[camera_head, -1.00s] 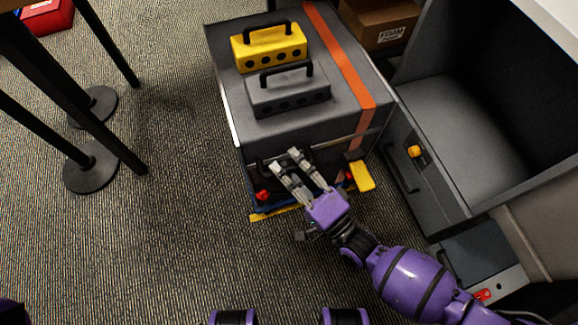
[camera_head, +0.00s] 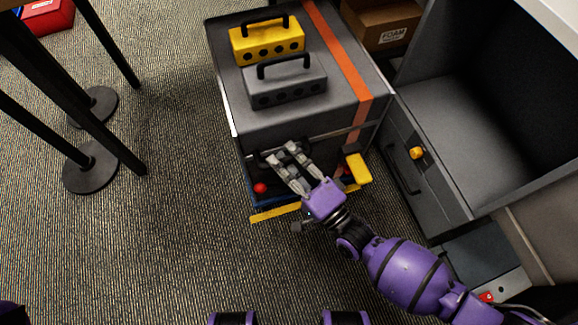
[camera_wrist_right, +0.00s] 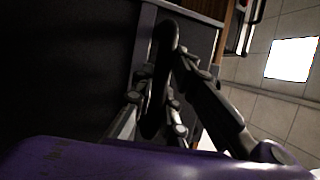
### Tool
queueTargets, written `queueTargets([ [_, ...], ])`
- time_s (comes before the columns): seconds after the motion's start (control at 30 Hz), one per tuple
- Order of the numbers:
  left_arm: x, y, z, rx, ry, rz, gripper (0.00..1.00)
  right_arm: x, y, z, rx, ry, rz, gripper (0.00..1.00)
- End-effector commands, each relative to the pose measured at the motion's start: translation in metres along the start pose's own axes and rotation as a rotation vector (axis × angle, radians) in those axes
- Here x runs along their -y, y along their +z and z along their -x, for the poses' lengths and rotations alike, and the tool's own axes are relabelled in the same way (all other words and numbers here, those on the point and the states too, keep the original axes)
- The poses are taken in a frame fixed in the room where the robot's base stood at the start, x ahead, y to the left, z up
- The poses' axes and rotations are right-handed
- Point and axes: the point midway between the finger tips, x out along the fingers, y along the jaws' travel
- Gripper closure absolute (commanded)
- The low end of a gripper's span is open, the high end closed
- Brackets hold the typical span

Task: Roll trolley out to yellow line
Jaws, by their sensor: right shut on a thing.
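The trolley (camera_head: 300,118) is a dark grey cabinet with an orange stripe, a blue base and a red part low at its front. Its dark handle, on the front face, is mostly hidden by my fingers in the head view. My right gripper (camera_head: 283,157) is shut on this handle; the dark bar shows between the fingers in the right wrist view (camera_wrist_right: 160,85). The yellow line (camera_head: 275,213) lies on the carpet just in front of the trolley, and my gripper hides part of it. My left gripper is not in view.
A yellow toolbox (camera_head: 267,42) and a grey toolbox (camera_head: 287,86) stand on the trolley. A yellow tab (camera_head: 357,168) shows at its front right. An open grey drawer unit (camera_head: 425,185) is close on the right. Table legs (camera_head: 90,165) stand left. Carpet in front is clear.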

Motion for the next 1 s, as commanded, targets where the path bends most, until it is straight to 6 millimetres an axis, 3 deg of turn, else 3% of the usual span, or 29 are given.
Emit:
queueTargets([
  [0.17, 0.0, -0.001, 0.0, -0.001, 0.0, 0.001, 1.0, -0.001, 0.001, 0.003, 0.001, 0.003, 0.004, 1.0],
  [0.2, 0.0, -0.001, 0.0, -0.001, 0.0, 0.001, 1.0, -0.001, 0.001, 0.003, 0.001, 0.003, 0.005, 0.85],
  [0.33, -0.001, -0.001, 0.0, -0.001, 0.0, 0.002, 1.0, -0.001, 0.001, 0.003, 0.001, 0.002, 0.004, 0.68],
  [0.73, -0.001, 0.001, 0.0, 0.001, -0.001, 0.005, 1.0, -0.001, 0.001, 0.009, 0.0, 0.002, 0.002, 0.68],
  [1.0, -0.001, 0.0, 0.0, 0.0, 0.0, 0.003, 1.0, -0.001, 0.001, 0.06, 0.001, 0.006, 0.003, 0.68],
])
